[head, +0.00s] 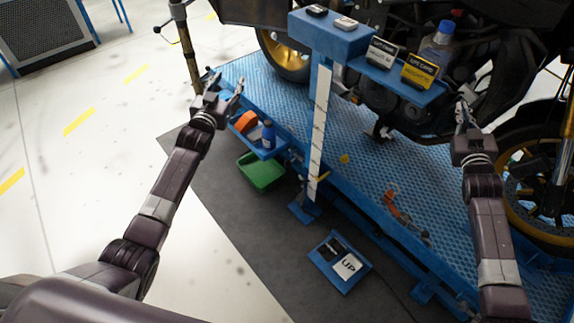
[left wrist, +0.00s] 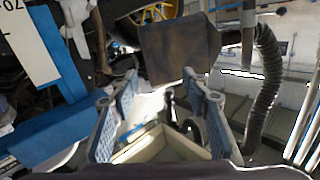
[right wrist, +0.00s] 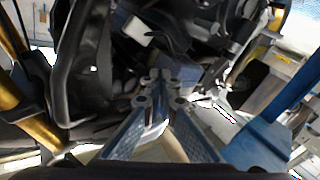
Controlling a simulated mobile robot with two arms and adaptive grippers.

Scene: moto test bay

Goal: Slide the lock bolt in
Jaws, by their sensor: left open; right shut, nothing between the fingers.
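I cannot pick out the lock bolt with certainty. A small yellow piece (head: 344,158) and a yellow rod-like piece (head: 323,175) show near the foot of the blue post on the blue motorcycle lift (head: 262,98). My left gripper (head: 225,82) is open and empty above the lift's far left end, beside an upright pole. Its spread fingers also show in the left wrist view (left wrist: 155,85). My right gripper (head: 463,108) is shut and empty in front of the motorcycle (head: 400,105). Its fingertips meet in the right wrist view (right wrist: 160,85), with dark motorcycle parts behind.
The blue post (head: 320,130) carries a shelf with a bottle (head: 437,48) and cards. A side tray (head: 258,146) holds a blue bottle and an orange item. A green bin (head: 262,172) and an UP pedal (head: 341,262) are on the floor. Open floor lies left.

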